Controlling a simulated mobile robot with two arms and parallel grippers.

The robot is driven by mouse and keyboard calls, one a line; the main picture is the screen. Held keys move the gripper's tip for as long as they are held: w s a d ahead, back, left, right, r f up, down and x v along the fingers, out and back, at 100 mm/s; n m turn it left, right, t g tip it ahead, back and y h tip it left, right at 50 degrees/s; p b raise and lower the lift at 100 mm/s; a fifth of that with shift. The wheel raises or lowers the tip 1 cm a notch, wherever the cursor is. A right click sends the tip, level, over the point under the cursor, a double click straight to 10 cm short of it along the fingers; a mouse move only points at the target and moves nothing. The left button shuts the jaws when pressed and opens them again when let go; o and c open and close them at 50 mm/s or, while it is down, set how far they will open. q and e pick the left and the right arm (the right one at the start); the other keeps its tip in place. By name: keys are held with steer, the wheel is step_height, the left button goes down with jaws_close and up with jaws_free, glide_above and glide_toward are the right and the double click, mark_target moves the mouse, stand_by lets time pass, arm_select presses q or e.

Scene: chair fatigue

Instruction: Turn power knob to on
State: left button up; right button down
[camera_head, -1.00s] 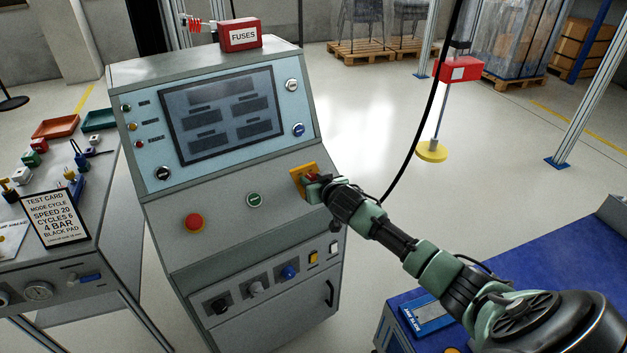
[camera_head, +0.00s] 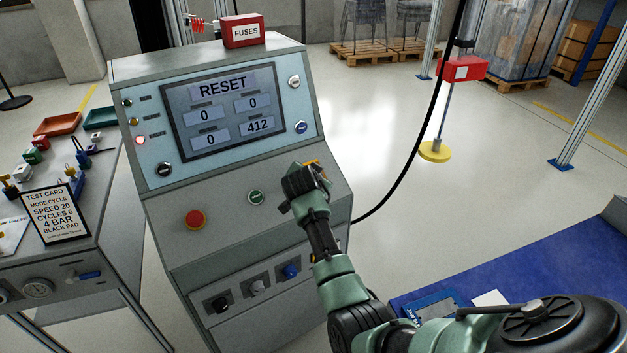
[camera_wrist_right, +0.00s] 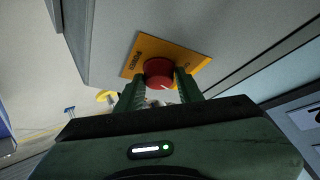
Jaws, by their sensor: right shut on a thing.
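The power knob (camera_wrist_right: 158,72) is red and sits on a yellow plate (camera_wrist_right: 190,60) marked with lettering, on the console's sloped panel. My right gripper (camera_wrist_right: 158,88) is shut on the knob, one finger on each side, in the right wrist view. In the head view my right gripper (camera_head: 306,180) covers the knob, and only a sliver of the yellow plate shows above it. The console screen (camera_head: 222,108) is lit and reads RESET, with 0, 0, 0 and 412 below. A red lamp (camera_head: 140,140) glows at its left. My left gripper is not in view.
A red emergency button (camera_head: 195,219) and a green button (camera_head: 256,197) sit on the same panel, left of my right gripper. Lower knobs (camera_head: 291,271) line the console front. A black cable (camera_head: 424,140) hangs to the right. A side table with a test card (camera_head: 53,214) stands left.

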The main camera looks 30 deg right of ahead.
steer(key=shift+r+m+g, duration=0.1)
steer(key=shift+m+g, duration=0.3)
steer(key=shift+m, duration=0.3)
steer(key=shift+d+b, duration=0.1)
steer(key=shift+b, duration=0.2)
steer(key=c, duration=1.2)
jaws_free()
steer(key=shift+s+a+r, duration=0.2)
steer(key=shift+a+r, duration=0.05)
steer(key=shift+a, duration=0.1)
steer(key=v, duration=0.7)
steer(key=shift+d, duration=0.1)
